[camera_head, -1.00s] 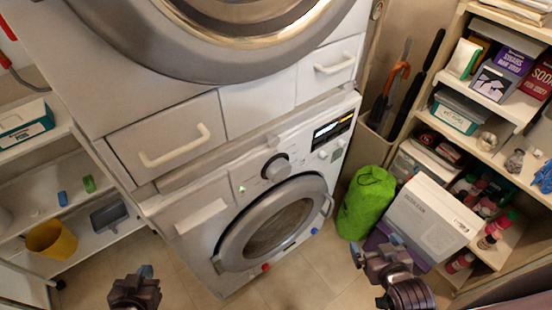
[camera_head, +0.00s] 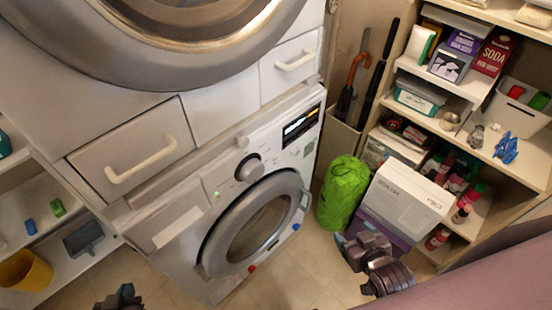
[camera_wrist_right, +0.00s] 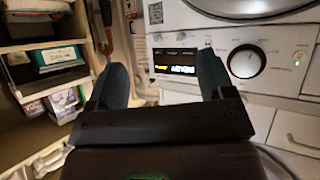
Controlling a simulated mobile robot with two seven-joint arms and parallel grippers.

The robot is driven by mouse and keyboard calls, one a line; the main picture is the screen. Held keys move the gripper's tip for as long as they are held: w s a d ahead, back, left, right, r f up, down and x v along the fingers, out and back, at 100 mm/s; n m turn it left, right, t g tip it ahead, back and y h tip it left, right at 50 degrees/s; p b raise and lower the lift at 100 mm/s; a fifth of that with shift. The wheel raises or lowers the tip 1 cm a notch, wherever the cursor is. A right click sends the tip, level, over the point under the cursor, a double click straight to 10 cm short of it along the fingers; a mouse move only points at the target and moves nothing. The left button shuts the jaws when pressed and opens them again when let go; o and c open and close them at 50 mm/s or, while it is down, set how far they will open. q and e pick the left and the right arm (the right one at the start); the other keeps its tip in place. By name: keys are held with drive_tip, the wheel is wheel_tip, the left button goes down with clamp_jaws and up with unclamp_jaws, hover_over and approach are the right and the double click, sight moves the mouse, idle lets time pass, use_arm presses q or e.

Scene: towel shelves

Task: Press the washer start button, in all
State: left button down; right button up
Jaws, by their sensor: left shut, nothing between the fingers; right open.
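The white washer (camera_head: 170,235) stands below another white machine. Its front panel has a round dial (camera_head: 248,168) and a dark lit display (camera_head: 301,125). A small green-lit spot (camera_head: 216,195) sits left of the dial; whether it is the start button I cannot tell. In the right wrist view the display (camera_wrist_right: 175,65), dial (camera_wrist_right: 247,60) and green light (camera_wrist_right: 297,62) show beyond my right gripper (camera_wrist_right: 163,72), which is open, empty and apart from the panel. In the head view my right gripper (camera_head: 343,243) is right of the washer door. My left gripper (camera_head: 126,292) is shut and empty at the bottom edge, partly cut off.
A green bag (camera_head: 342,194) and a white box (camera_head: 408,195) stand right of the washer. Shelves (camera_head: 470,85) with boxes and bottles line the right side. At left are low shelves and a yellow bucket (camera_head: 25,271). Tiled floor (camera_head: 290,279) is clear before the washer.

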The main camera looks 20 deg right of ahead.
drive_tip(key=c, duration=1.2)
clamp_jaws()
drive_tip(key=shift+s+f, duration=0.2)
drive_tip(key=shift+s, duration=0.2)
drive_tip(key=shift+w+r, duration=0.2)
drive_tip(key=shift+w, duration=0.25)
